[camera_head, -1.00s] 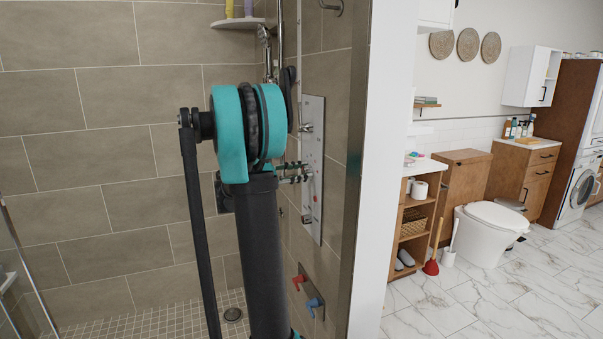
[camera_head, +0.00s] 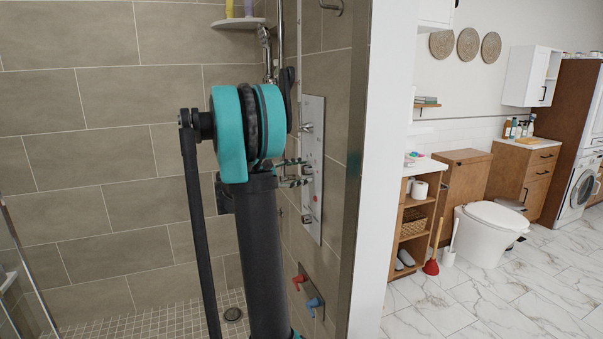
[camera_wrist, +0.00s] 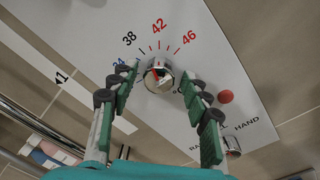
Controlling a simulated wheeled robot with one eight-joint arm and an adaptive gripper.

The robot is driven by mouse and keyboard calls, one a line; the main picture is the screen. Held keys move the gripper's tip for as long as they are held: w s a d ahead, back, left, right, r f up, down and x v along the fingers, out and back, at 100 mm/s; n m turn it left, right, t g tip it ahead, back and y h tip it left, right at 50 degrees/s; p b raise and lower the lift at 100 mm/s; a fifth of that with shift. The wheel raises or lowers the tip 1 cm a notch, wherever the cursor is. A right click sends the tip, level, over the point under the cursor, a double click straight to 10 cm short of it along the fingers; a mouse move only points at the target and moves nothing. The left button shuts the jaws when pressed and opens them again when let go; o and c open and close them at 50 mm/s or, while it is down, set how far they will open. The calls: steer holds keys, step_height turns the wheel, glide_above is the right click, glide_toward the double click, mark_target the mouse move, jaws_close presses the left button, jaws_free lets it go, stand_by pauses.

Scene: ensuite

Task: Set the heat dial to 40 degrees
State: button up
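The heat dial (camera_wrist: 158,78) is a round chrome knob with a red mark on a pale panel. Red and black numbers 38, 42 and 46 fan out above it, and 34 is partly covered by a finger. The dial's red mark points up, roughly toward the 38 to 42 part of the scale; the exact reading is too small to tell. My gripper (camera_wrist: 160,74) is open, with one finger on each side of the dial and visible gaps to it. In the head view my gripper (camera_head: 292,173) is at the shower panel (camera_head: 314,140), and the dial is hidden there.
A red button (camera_wrist: 225,96) and another chrome knob (camera_wrist: 231,146) sit on the panel close to the right finger. Red and blue handles (camera_head: 307,291) are on the wall below. The shower's wall edge (camera_head: 352,170) stands right of the panel.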

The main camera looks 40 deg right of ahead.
steer(key=shift+a, duration=0.1)
steer(key=w+a, duration=0.2)
steer(key=a, duration=0.9)
steer(key=shift+w+a, duration=0.15)
steer(key=shift+a, duration=0.15)
steer(key=shift+f, duration=0.1)
